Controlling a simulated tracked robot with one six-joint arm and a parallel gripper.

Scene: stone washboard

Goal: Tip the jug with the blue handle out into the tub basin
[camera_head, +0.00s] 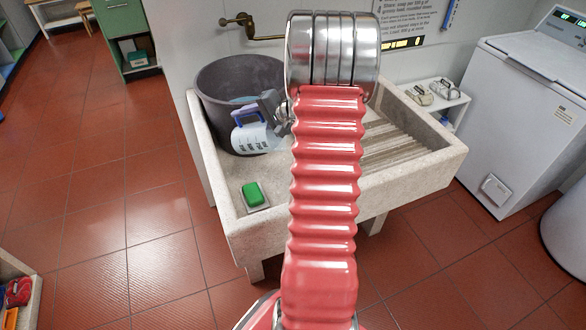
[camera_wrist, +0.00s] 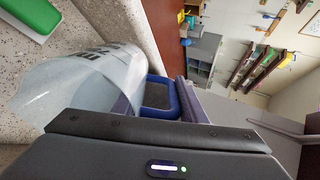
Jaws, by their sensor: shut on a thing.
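The jug is a pale, see-through vessel (camera_head: 257,138) with dark markings and a blue handle (camera_head: 243,117). My gripper (camera_head: 267,110) is shut on it at the handle side. In the head view the jug overlaps the front of the dark grey tub basin (camera_head: 213,92); it looks tilted, handle side up, but how far I cannot tell. In the wrist view the jug body (camera_wrist: 85,88) lies left of the blue handle (camera_wrist: 160,97), close to the dark jaws. My arm hides the tub's right side. Something bluish shows inside the tub. The jug's contents are unclear.
The tub stands in a speckled stone sink (camera_head: 228,200) with a ribbed washboard (camera_head: 395,145) at right. A brass tap (camera_head: 250,27) is behind. A white chest machine (camera_head: 525,105) stands at right.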

